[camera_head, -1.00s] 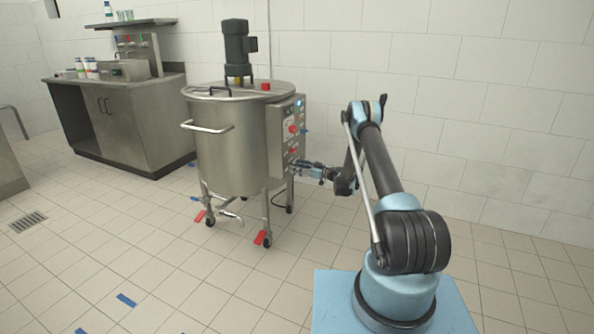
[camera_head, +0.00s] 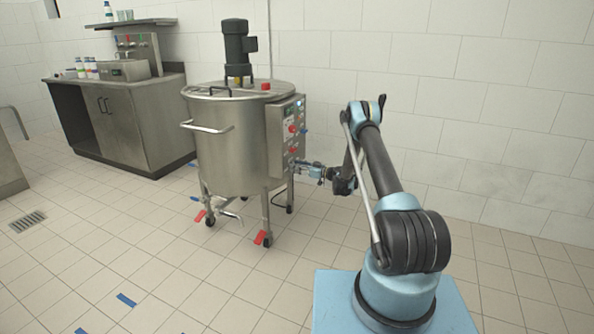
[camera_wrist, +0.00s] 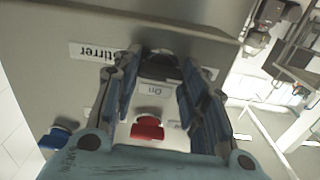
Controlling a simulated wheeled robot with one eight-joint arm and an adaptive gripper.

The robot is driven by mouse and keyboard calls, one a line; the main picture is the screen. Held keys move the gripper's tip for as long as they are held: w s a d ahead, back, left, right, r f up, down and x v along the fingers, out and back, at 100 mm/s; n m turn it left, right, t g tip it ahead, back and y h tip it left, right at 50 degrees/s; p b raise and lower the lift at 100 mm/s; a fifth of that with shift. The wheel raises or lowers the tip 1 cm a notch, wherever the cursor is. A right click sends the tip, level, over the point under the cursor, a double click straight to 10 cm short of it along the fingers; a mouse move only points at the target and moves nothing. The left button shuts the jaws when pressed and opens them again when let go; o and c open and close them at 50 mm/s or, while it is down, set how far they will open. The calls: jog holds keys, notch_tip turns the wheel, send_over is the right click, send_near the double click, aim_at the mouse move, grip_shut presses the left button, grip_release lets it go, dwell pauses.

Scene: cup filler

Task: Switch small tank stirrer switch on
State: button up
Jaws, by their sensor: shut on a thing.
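The small steel tank (camera_head: 235,140) stands on legs with a control panel (camera_head: 284,150) on its right side. In the wrist view, a black switch (camera_wrist: 161,66) sits between my fingertips, beside a "Stirrer" label (camera_wrist: 92,51) and above a small "On" label (camera_wrist: 156,87). My gripper (camera_wrist: 162,72) is shut on this black switch, one blue-padded finger on each side. In the head view, my gripper (camera_head: 302,166) is at the lower part of the panel. The switch's exact turn angle is hard to read.
A red knob (camera_wrist: 147,129) lies between the fingers nearer the palm, and a blue knob (camera_wrist: 60,138) is to the left. A steel cabinet (camera_head: 135,115) stands at the back left. Open tiled floor (camera_head: 130,250) lies in front of the tank.

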jog(key=shift+w+d+f+m, duration=0.1)
jog(key=shift+m, duration=2.8)
jog(key=shift+w+d+f+m, duration=0.1)
jog(key=shift+w+m, duration=0.05)
jog(key=shift+m, duration=2.75)
jog(key=shift+w+m, duration=0.1)
jog(key=shift+m, duration=2.8)
jog(key=o, duration=1.1)
jog(key=shift+s, duration=0.1)
jog(key=shift+c, duration=0.2)
jog(key=shift+a, duration=0.1)
jog(key=v, duration=1.2)
